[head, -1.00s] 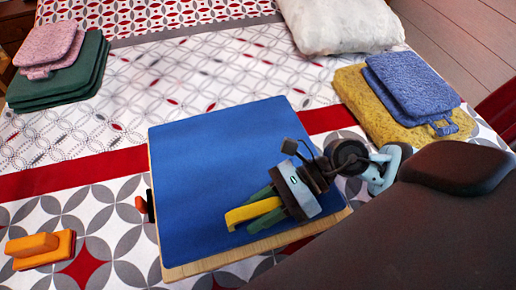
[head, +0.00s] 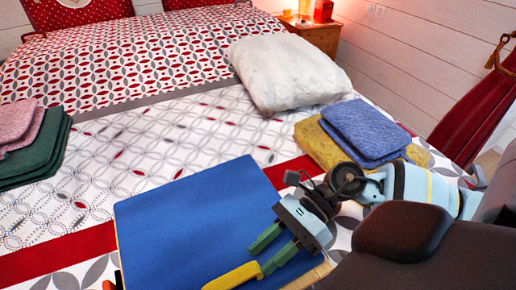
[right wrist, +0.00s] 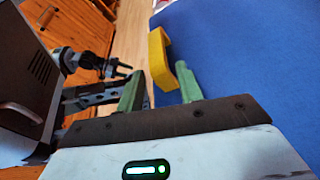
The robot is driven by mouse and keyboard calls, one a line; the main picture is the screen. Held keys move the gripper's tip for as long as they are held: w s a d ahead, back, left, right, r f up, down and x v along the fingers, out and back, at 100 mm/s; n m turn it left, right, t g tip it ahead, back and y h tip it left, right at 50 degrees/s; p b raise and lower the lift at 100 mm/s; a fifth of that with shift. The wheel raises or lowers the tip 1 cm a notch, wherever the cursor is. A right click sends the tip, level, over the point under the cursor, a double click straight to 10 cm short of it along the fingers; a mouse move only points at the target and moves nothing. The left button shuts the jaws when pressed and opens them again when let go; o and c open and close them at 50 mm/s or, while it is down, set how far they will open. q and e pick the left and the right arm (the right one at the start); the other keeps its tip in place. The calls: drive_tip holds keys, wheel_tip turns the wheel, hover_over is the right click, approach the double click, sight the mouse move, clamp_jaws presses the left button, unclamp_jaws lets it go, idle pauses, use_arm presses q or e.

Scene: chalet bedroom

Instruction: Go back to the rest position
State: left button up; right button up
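My right gripper (head: 272,250) reaches in from the right, above the near right part of a blue board with a wooden edge (head: 180,225). Its two green fingers are apart with a gap between them. A yellow handle-shaped piece (head: 232,277) is at the fingertips, close to the nearer finger. In the right wrist view, the yellow piece (right wrist: 158,50) shows just beyond the open fingers (right wrist: 160,88); I cannot tell if it touches one. A dark gripper, apparently my left (right wrist: 120,70), hangs over the wooden floor at the left of that view; its opening is unclear.
The board lies on a patterned bed (head: 120,150). Blue cloths (head: 365,130) lie on a yellow one (head: 318,145) at the right. A white pillow (head: 285,72) lies behind. Pink (head: 20,122) and green cloths (head: 40,165) are stacked left. A nightstand (head: 320,35) stands behind.

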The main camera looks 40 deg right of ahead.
use_arm(q)
drive_tip(key=shift+w, duration=0.35)
drive_tip(key=shift+r, duration=0.1)
